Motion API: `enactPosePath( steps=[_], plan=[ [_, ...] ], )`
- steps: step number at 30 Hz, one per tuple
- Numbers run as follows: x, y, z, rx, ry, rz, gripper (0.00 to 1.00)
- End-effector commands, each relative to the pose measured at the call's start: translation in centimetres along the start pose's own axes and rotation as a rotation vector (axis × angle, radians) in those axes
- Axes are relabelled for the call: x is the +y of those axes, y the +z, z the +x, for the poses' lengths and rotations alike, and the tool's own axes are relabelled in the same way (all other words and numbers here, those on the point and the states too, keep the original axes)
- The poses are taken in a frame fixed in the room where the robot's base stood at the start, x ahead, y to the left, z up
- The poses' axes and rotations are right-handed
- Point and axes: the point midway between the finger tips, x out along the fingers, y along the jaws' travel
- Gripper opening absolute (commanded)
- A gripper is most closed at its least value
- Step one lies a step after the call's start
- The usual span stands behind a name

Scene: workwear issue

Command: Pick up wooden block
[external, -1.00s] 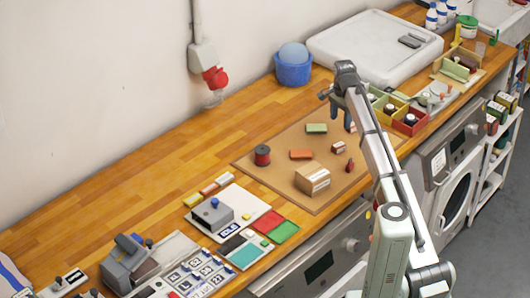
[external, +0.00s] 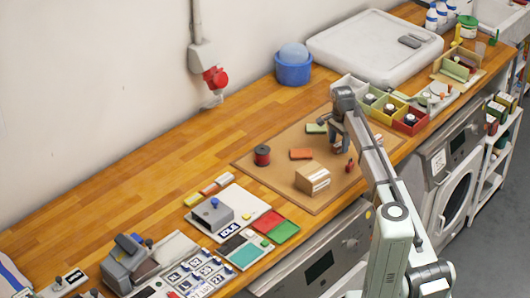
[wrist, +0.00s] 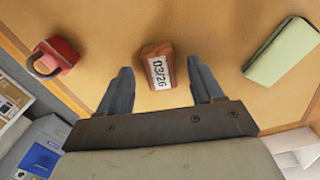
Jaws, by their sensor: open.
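A small reddish-brown wooden block (wrist: 150,50) with a white label reading "03/26" lies on the tan mat in the wrist view. It sits between and just ahead of my two finger tips. My gripper (wrist: 160,82) is open and empty, with one blue-grey finger on each side of the block's line and apart from it.
Coloured bins (external: 410,122) stand to the right.

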Motion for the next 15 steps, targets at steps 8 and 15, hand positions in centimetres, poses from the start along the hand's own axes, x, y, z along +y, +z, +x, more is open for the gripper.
enactPosePath(
  steps=[8, 15],
  plan=[
    [-0.03, -0.01, 1.25, 0.000, -0.001, 0.000, 0.66],
    [-0.02, -0.01, 1.21, 0.000, -0.001, 0.000, 0.50]
  ],
)
